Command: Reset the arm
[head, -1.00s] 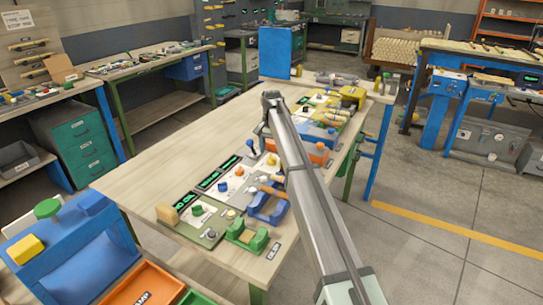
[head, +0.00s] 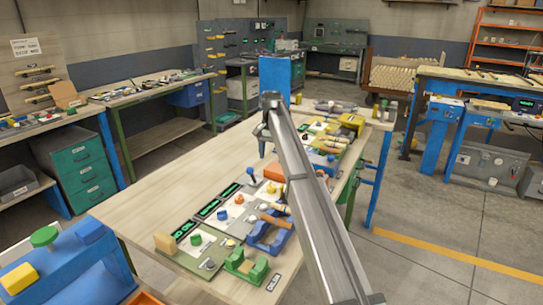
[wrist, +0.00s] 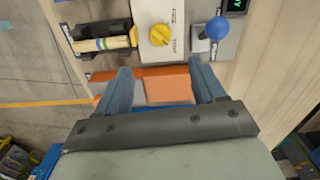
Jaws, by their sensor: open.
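My gripper (wrist: 160,85) is open in the wrist view, its two blue-grey fingers spread with nothing held between them. An orange block (wrist: 166,85) shows beyond and between the fingers; I cannot tell whether they touch it. In the head view my grey arm reaches from the lower right over the wooden workbench (head: 150,205), and its end is above the row of devices. The fingers are mostly hidden there behind my arm.
A green clamp (head: 245,265) stands near the bench's front edge. The bench's left part is clear.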

